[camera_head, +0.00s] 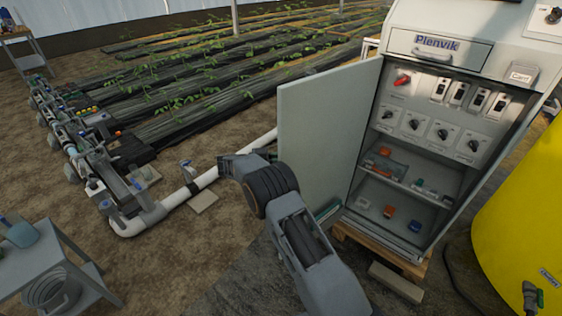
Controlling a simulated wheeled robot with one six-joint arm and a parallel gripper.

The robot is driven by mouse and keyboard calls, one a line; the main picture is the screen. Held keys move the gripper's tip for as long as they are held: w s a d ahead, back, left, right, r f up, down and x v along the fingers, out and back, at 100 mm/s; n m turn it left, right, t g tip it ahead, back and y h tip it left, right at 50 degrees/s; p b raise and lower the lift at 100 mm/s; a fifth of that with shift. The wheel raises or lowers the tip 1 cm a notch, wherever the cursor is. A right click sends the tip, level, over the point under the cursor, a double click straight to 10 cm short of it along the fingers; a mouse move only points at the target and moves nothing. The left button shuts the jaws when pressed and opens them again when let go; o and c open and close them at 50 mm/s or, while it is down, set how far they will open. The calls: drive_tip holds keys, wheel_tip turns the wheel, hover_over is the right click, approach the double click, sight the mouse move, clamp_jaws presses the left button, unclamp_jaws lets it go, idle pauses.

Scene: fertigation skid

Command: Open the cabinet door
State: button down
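The grey-white cabinet (460,62), marked Plenvik, stands at the right. Its pale door (325,125) is swung out wide to the left, and the inside is exposed. My arm (300,235) rises from the bottom to a dark joint (268,187) just left of the door's lower free edge. Grey parts of my arm continue at the upper left of that joint. I cannot make out my gripper's fingers; whether they are behind the arm or the door I cannot tell. Contact between my arm and the door is unclear.
Inside the cabinet are a red switch (402,80), several dials and shelves with small parts. The cabinet stands on a wooden pallet (385,250). A yellow tank (525,210) is at the right. A white pipe (205,180) runs on the ground at left, near a grey table (45,262).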

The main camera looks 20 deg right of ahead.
drive_tip(key=shift+w+d, duration=0.1)
idle(0.3)
drive_tip(key=c, duration=1.3)
unclamp_jaws()
drive_tip(key=shift+d, duration=0.15)
drive_tip(key=shift+o, duration=1)
drive_tip(key=shift+a, duration=0.2)
drive_tip(key=shift+a, duration=0.1)
